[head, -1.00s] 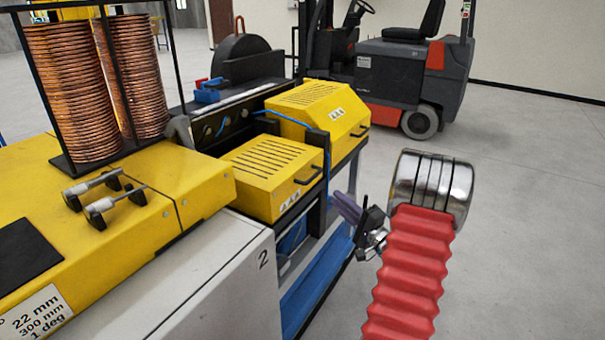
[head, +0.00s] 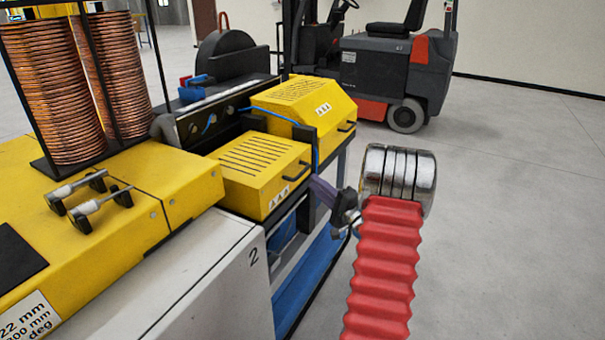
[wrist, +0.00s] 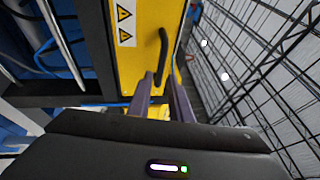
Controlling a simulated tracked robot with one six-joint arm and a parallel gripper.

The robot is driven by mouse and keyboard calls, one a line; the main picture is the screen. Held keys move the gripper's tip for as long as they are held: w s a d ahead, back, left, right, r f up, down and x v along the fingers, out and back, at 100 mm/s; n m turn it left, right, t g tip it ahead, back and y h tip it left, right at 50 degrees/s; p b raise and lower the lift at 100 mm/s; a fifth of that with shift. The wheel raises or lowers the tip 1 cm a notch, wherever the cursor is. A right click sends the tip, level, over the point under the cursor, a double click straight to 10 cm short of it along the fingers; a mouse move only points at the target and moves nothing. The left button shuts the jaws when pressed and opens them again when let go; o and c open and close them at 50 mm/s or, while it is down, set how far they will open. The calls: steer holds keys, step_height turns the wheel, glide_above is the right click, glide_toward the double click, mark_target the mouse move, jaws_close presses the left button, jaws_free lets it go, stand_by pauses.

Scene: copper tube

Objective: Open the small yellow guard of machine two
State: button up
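The small yellow guard (head: 262,170) of machine two is a slotted yellow box, shut, with a black bar handle on its front. In the wrist view, its yellow front (wrist: 138,58) carries warning labels, and the black handle (wrist: 163,45) stands upright in the picture. My gripper (head: 320,190) is at the guard's front, close to the handle. In the wrist view, my gripper (wrist: 160,76) has its two purple fingers apart, with the handle's lower end between them in the picture. I cannot tell whether they touch it. Nothing is gripped.
A larger yellow guard (head: 310,103) stands shut behind the small one. A yellow and white cabinet (head: 195,280) marked 2 is at the left, with copper coils (head: 60,90) on top. A forklift (head: 390,75) stands behind. Wire mesh (wrist: 250,60) fills the wrist view's right side.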

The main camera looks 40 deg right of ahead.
mark_target(303, 170)
steer(key=x, duration=0.7)
steer(key=shift+w, duration=0.35)
steer(key=shift+c, duration=0.2)
jaws_close()
